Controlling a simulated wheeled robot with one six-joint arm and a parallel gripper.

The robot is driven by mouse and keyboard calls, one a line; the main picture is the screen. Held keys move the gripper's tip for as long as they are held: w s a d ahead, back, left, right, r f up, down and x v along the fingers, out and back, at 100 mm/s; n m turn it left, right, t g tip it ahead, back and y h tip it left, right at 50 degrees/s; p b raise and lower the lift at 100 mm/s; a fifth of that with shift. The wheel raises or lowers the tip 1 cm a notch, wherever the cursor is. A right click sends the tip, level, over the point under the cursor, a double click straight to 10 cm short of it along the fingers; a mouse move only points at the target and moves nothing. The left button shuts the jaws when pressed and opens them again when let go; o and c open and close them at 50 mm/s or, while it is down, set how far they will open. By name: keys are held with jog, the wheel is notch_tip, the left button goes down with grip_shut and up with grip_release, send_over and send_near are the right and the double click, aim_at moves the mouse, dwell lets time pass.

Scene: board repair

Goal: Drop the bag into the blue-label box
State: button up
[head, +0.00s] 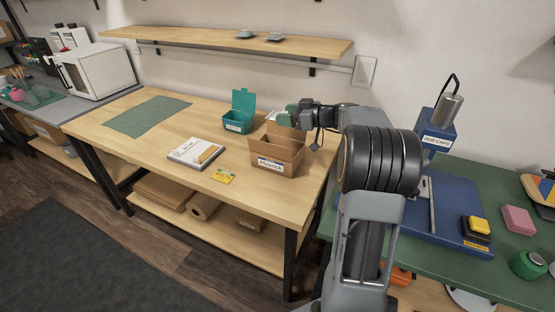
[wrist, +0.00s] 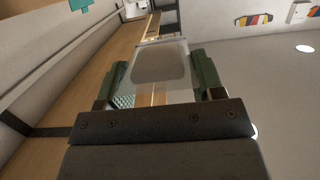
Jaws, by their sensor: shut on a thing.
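The cardboard box (head: 276,158) stands open on the wooden table, with a white and blue label on its front and flaps up. The bag is between the two green pads. In the head view only a pale bit of the bag shows beside the pads. Part of the box's inside is hidden.
A teal open bin (head: 238,124) stands left of the box. A green mat (head: 146,116) lies at left. A blue press (head: 436,135) stands at right. A shelf (head: 220,38) hangs above.

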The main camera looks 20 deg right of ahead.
jog(key=shift+f+b, duration=0.45)
jog(key=shift+f, duration=2.5)
jog(key=o, duration=1.1)
jog(key=shift+c, duration=0.2)
jog(key=shift+d, duration=0.1)
jog(key=v, duration=1.3)
jog(key=shift+s+d+r, duration=0.2)
jog(key=shift+s+d, duration=0.05)
jog(key=shift+d, duration=0.05)
